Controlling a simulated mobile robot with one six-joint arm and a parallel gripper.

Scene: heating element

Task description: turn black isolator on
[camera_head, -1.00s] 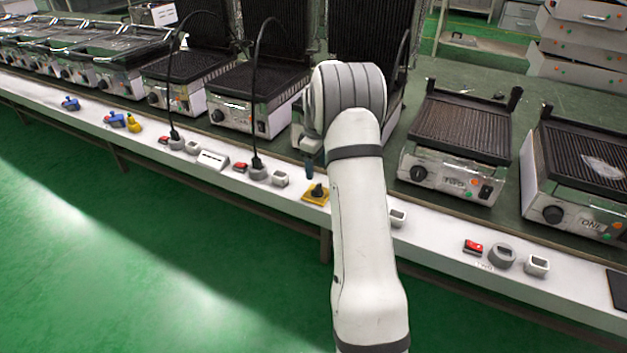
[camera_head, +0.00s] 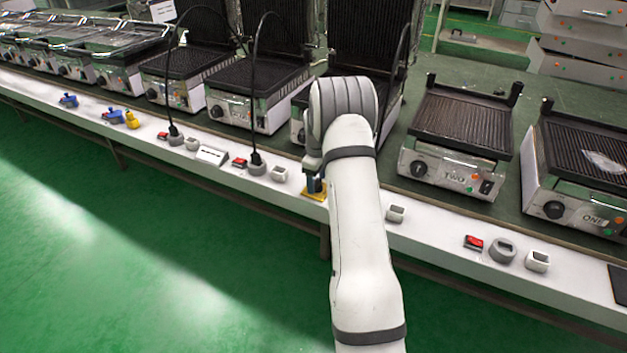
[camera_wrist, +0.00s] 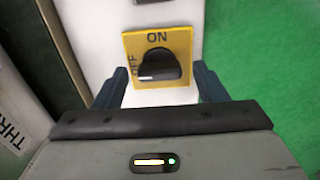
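The black isolator is a black rotary knob (camera_wrist: 158,66) on a yellow plate (camera_wrist: 183,42) in the wrist view. ON is printed at the top of the plate and OFF sideways along its left edge. The knob's handle lies roughly sideways, with a white mark low on its left part. My gripper (camera_wrist: 157,80) is open, with one blue finger on each side of the knob, apart from it. In the head view my gripper (camera_head: 313,184) is low over the yellow plate (camera_head: 314,196), and the knob is hidden behind it.
The plate sits on a narrow white ledge (camera_head: 450,237) along the bench front. Red switches (camera_head: 473,242) and grey sockets (camera_head: 502,250) sit on the ledge. Contact grills (camera_head: 458,150) stand behind it. Black cables (camera_head: 254,85) rise from sockets at left. Green floor lies in front.

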